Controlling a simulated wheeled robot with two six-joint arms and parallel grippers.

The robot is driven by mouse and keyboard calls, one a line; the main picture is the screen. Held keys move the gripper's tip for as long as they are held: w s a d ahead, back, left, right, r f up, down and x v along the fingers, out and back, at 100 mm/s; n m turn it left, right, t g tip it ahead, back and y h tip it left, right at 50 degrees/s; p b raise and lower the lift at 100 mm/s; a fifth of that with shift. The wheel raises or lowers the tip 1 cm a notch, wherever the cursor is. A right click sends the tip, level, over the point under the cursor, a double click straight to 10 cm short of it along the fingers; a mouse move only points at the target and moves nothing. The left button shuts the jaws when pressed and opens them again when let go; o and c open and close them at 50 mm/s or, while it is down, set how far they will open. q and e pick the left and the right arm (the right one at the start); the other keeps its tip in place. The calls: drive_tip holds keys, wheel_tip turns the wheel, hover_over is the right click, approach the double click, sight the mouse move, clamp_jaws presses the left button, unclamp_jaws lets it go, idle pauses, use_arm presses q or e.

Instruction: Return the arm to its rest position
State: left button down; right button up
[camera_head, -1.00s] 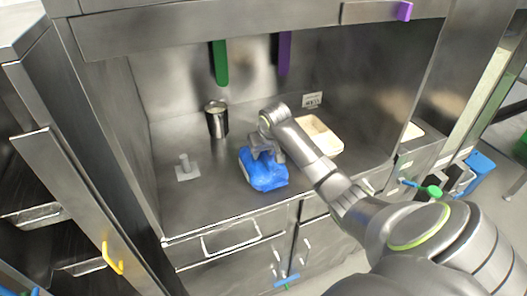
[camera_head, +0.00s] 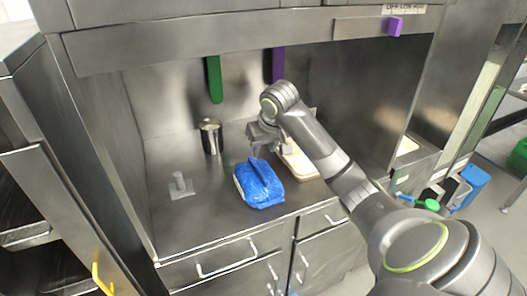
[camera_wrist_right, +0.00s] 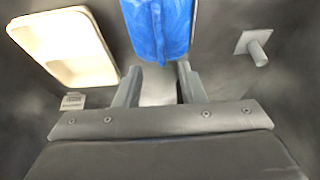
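My right arm reaches in from the lower right over the steel counter (camera_head: 185,222). Its gripper (camera_head: 258,150) hangs just behind the blue bag (camera_head: 264,188), at the bag's far edge. In the right wrist view the two fingers (camera_wrist_right: 160,80) stand apart with nothing between them. The blue bag (camera_wrist_right: 157,30) lies beyond the fingertips there. The bag rests on the counter. My left gripper does not show.
A cream tray (camera_head: 311,173) lies right of the bag, partly behind my arm. A metal canister (camera_head: 211,138) stands at the back left, and a small post on a plate (camera_head: 180,187) stands left of the bag. A hood edge (camera_head: 200,40) overhangs the counter.

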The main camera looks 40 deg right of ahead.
idle(0.4)
drive_tip(key=s+a+f+n, duration=0.1)
drive_tip(key=s+a+f, duration=0.2)
drive_tip(key=s+f, duration=0.45)
drive_tip(key=s+a+f+n, duration=0.1)
drive_tip(key=s+a+f, duration=0.2)
drive_tip(key=s+f, duration=0.45)
drive_tip(key=s+a+f, duration=0.2)
drive_tip(key=s+f, duration=0.1)
drive_tip(key=s, duration=0.6)
drive_tip(key=s+a+f, duration=0.2)
drive_tip(key=s, duration=0.6)
wheel_tip(320, 180, down, 25)
drive_tip(key=d+g, duration=0.2)
drive_tip(key=s+a+f+g+b, duration=0.1)
drive_tip(key=s+f, duration=1.5)
drive_tip(key=f, duration=0.1)
drive_tip(key=shift+a+f+b, duration=0.15)
drive_tip(key=shift+a+b, duration=0.1)
drive_tip(key=shift+b, duration=0.1)
